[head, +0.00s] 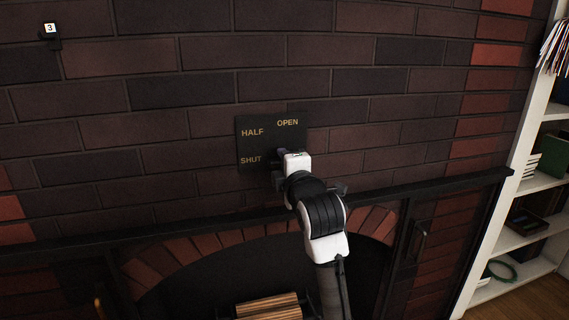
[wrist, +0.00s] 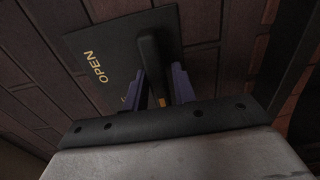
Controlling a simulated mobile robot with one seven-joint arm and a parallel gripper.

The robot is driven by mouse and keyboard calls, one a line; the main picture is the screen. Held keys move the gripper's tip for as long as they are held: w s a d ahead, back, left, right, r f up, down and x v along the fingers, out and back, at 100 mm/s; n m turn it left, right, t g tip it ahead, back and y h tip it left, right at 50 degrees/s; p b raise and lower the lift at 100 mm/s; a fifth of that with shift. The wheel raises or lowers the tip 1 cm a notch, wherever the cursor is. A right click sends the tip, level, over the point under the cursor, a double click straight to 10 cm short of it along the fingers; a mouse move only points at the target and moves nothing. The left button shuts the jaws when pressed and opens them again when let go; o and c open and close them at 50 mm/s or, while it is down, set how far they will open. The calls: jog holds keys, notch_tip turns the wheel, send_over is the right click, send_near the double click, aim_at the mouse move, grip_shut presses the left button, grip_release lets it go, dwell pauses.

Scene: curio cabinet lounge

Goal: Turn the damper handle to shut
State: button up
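The dark damper plate (head: 281,137) is on the brick wall above the fireplace, marked OPEN at the top, HALF at upper left and SHUT at lower left. My gripper (head: 279,158) is at its lower right part and hides most of the damper handle in the head view. In the wrist view the dark bar-like handle (wrist: 149,62) stands between the two bluish fingers of my gripper (wrist: 160,88). The left finger is close to the handle, and a gap shows at the right finger. Which mark the handle points to I cannot tell.
A dark mantel ledge (head: 425,188) runs just below the plate, over the arched fireplace with logs (head: 268,307). A white bookshelf (head: 520,170) stands at the right. A small tag numbered 3 (head: 50,29) is on the wall at upper left.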

jog(key=shift+o, duration=0.9)
jog(key=b+v, duration=0.1)
jog(key=v, duration=1.3)
jog(key=shift+a+r, duration=0.1)
